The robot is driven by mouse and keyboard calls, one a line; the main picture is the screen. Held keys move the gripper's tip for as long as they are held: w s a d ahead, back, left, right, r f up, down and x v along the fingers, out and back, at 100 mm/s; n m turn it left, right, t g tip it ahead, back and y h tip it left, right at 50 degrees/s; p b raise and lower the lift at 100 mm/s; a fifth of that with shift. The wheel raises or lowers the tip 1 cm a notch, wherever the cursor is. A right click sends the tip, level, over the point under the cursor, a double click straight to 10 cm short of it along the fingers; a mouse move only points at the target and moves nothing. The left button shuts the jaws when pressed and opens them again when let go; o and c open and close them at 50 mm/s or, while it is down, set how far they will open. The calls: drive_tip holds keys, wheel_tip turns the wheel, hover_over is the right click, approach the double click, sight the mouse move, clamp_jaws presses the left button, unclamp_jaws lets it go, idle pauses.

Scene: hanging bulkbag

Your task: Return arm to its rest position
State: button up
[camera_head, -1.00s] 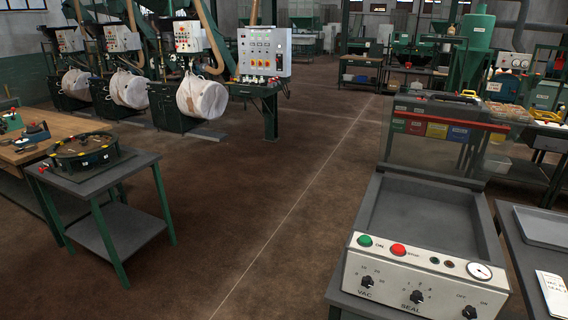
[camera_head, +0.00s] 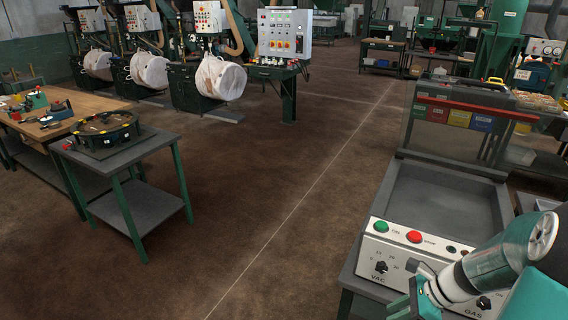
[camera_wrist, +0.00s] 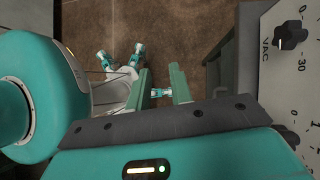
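My arm reaches in at the lower right of the head view, over the front panel of the vacuum sealing machine (camera_head: 437,205). My gripper (camera_head: 412,302) shows at the bottom edge there, partly cut off. In the wrist view my gripper (camera_wrist: 160,88) has its two green fingers apart, with nothing held between them. The machine's panel and VAC knob (camera_wrist: 291,31) are at the right of the wrist view, beside the fingers and apart from them. In the head view my arm covers part of the panel's right side.
A grey table (camera_head: 152,143) with a round dark tray stands at the left, beside a wooden workbench (camera_head: 90,103). White bags (camera_head: 220,78) hang at machines behind. A control cabinet (camera_head: 285,35) stands at the back. The brown floor (camera_head: 270,190) between is clear.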

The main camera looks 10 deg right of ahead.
drive_tip(key=s+a+r+n+t+h, duration=0.1)
drive_tip(key=s+a+r+n+h, duration=0.2)
drive_tip(key=a+r+n, duration=0.5)
drive_tip(key=s+a+r+n+t+h, duration=0.2)
drive_tip(key=s+a+r+n, duration=0.3)
drive_tip(key=r+n, duration=0.8)
drive_tip(key=a+n+h, duration=0.1)
drive_tip(key=a+n, duration=0.1)
drive_tip(key=shift+s+a+r+h, duration=0.15)
drive_tip(key=shift+s+a+h, duration=0.05)
drive_tip(key=shift+a+h, duration=0.2)
